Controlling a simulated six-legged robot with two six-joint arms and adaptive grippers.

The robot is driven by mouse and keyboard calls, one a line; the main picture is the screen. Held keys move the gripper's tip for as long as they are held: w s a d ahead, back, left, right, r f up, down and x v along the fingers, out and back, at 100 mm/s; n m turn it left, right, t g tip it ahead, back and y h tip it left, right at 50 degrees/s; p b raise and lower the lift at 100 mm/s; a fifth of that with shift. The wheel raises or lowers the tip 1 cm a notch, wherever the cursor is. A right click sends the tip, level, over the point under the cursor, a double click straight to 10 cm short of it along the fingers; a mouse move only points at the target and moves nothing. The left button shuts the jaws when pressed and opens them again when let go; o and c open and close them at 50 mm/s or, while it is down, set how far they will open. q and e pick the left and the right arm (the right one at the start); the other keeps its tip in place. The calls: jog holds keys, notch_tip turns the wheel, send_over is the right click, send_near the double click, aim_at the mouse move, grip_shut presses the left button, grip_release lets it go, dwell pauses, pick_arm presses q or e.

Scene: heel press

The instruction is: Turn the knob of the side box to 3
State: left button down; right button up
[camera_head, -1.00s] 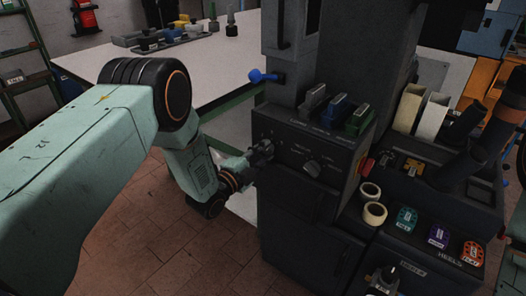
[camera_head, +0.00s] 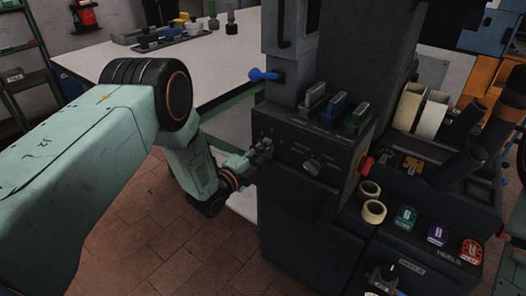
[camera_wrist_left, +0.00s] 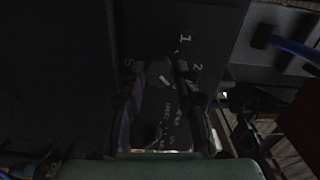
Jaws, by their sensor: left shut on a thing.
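The side box (camera_head: 290,183) is a dark grey box on the side of the press. My left gripper (camera_head: 263,149) is at the left part of its front panel, its fingers shut around a small dark knob. In the left wrist view the knob (camera_wrist_left: 158,84) sits between the two fingers. White digits 1 (camera_wrist_left: 185,39), 2 (camera_wrist_left: 197,68) and 5 (camera_wrist_left: 128,62) show around it. The fingers hide other marks. The picture is too dark to tell the knob's setting surely. My right gripper is not seen.
Grey, blue and green blocks (camera_head: 333,108) stand on top of the box. A blue-ended lever (camera_head: 263,75) juts out above left. A white table (camera_head: 215,62) stands behind.

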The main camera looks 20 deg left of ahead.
pick_arm(q)
jog(key=c, duration=1)
grip_release()
jog(key=v, duration=1.2)
jog(key=shift+r, duration=0.1)
